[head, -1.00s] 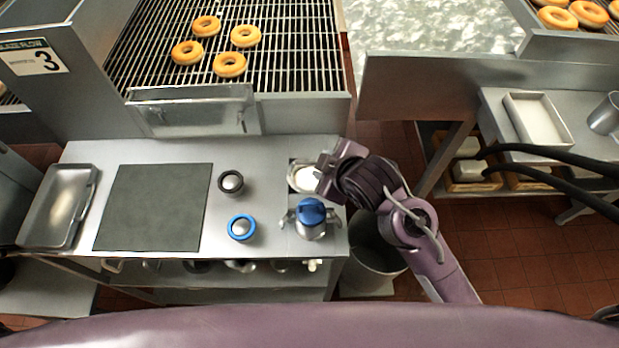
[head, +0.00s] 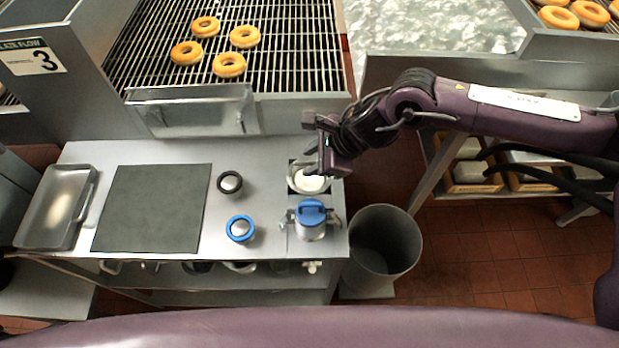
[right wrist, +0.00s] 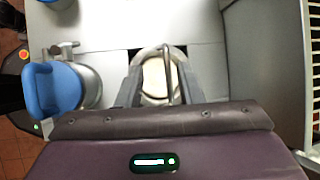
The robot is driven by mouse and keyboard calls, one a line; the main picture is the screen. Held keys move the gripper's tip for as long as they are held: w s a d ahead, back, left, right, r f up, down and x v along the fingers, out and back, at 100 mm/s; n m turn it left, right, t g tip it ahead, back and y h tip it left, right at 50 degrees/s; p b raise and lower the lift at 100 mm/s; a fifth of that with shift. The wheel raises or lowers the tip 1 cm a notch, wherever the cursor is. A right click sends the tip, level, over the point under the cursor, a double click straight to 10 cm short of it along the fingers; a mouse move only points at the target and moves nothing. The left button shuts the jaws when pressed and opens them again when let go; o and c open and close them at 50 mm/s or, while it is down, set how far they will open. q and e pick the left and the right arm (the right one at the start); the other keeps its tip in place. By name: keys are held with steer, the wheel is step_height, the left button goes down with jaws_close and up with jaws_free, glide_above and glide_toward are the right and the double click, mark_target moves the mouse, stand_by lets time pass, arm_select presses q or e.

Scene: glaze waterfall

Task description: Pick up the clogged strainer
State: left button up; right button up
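A round metal-rimmed strainer (head: 309,184) with white stuff in it, which looks like the clogged one, sits in a square opening at the right of the steel counter. It also shows in the right wrist view (right wrist: 156,88), with a thin metal handle at its right side. My right gripper (head: 311,147) is over the back edge of that opening. In the right wrist view its two fingers (right wrist: 160,92) are apart, one on each side of the strainer, and nothing is clasped. I cannot tell how high they are above it. My left gripper is not in view.
A blue-lidded metal pot (head: 312,217) stands just in front of the strainer. A black ring piece (head: 230,182) and a blue ring piece (head: 240,228) lie to the left, beside a dark mat (head: 152,208) and a tray (head: 42,215). A bin (head: 385,245) stands right of the counter.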

mark_target(310, 164)
steer(key=shift+w+d+n+h, duration=0.15)
steer(key=shift+w+d, duration=0.05)
steer(key=shift+d, duration=0.3)
steer(key=shift+w+d+n+h, duration=0.15)
steer(key=shift+w+d, duration=0.05)
steer(key=shift+d, duration=0.3)
steer(key=shift+d+f, duration=0.1)
steer(key=shift+d, duration=0.05)
steer(key=p+x, duration=0.2)
steer(key=x, duration=0.5)
steer(key=shift+w+a+f, duration=0.15)
steer(key=shift+a+f, duration=0.05)
jaws_close()
